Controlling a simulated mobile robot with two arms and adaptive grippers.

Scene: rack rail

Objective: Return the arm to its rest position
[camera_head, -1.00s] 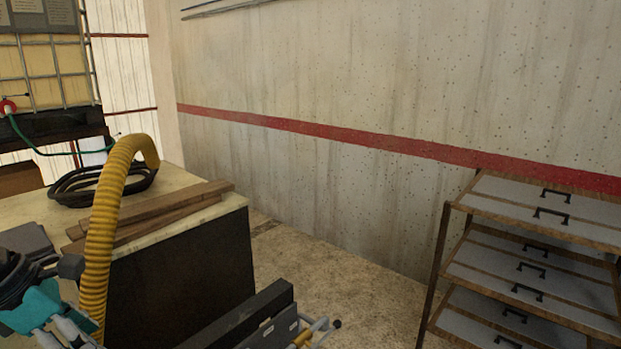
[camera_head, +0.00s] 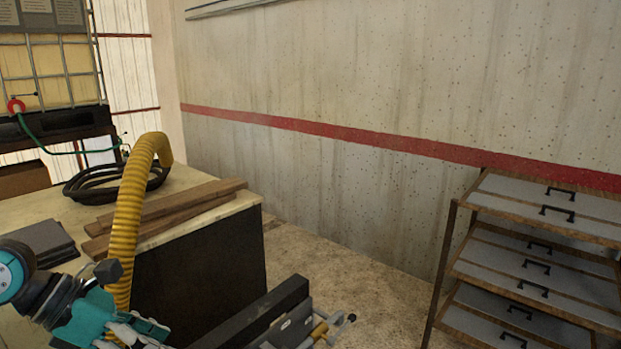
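The rack (camera_head: 449,262) stands at the right against the wall. It has dark metal posts and several wood-edged tiers. Grey panels with black handles (camera_head: 557,214) lie on its tiers. The rack's lower part is cut off by the picture's bottom edge.
Open floor (camera_head: 345,275) lies between bench and rack. A concrete wall (camera_head: 400,80) closes the back.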

